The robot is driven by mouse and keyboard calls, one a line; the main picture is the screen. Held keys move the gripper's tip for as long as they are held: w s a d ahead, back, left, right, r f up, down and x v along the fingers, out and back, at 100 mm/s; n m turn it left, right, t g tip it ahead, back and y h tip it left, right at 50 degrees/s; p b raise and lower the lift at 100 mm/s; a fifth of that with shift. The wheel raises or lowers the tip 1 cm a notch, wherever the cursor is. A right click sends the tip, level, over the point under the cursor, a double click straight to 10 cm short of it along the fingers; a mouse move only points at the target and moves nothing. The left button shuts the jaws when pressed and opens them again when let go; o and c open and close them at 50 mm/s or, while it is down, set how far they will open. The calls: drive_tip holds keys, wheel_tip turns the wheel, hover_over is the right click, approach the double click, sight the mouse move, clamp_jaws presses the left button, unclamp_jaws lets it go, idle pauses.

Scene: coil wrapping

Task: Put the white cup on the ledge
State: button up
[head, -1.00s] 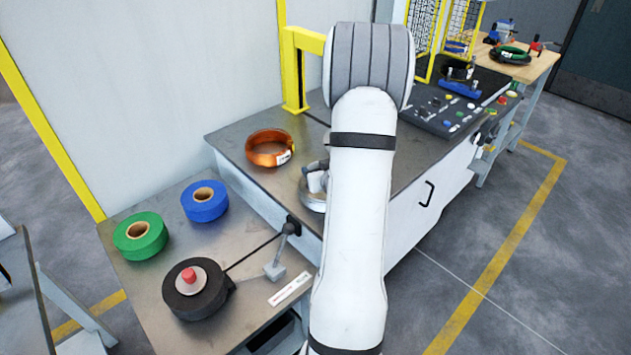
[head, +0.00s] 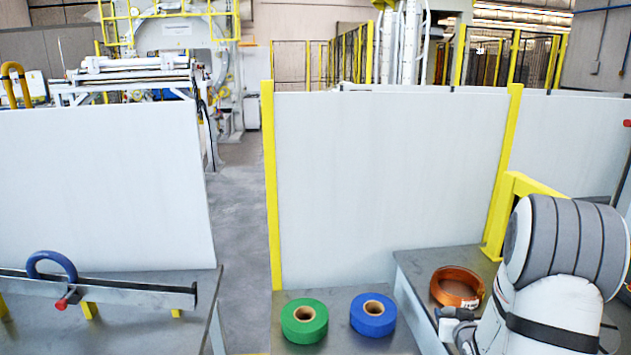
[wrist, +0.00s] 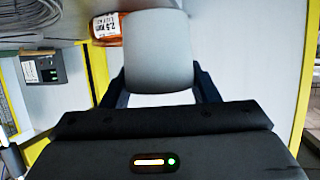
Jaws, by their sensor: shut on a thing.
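The white cup (wrist: 158,52) shows large in the wrist view, between the two dark fingers of my gripper (wrist: 163,88). The gripper is shut on it. In the head view my arm is at the lower right, and the cup cannot be made out clearly there. Nothing in view can be surely told as the ledge; a raised grey metal rail (head: 140,290) runs along the table at the left.
An orange coil (head: 457,288) lies on the metal bench beside my arm. A green roll (head: 304,321) and a blue roll (head: 373,315) sit on the lower table. A blue ring (head: 52,266) stands at the rail. Pale panels (head: 390,180) close off the back.

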drive_tip(key=w+a+f+n+y, duration=0.15)
drive_tip(key=a+f, duration=0.25)
drive_tip(key=a, duration=0.6)
drive_tip(key=w+a+f+n+y, duration=0.1)
drive_tip(key=w+a+f, duration=0.1)
drive_tip(key=a+f, duration=0.5)
drive_tip(key=s+a+r, duration=0.3)
drive_tip(key=s+r, duration=0.1)
drive_tip(key=s, duration=0.1)
drive_tip(key=shift+r, duration=0.2)
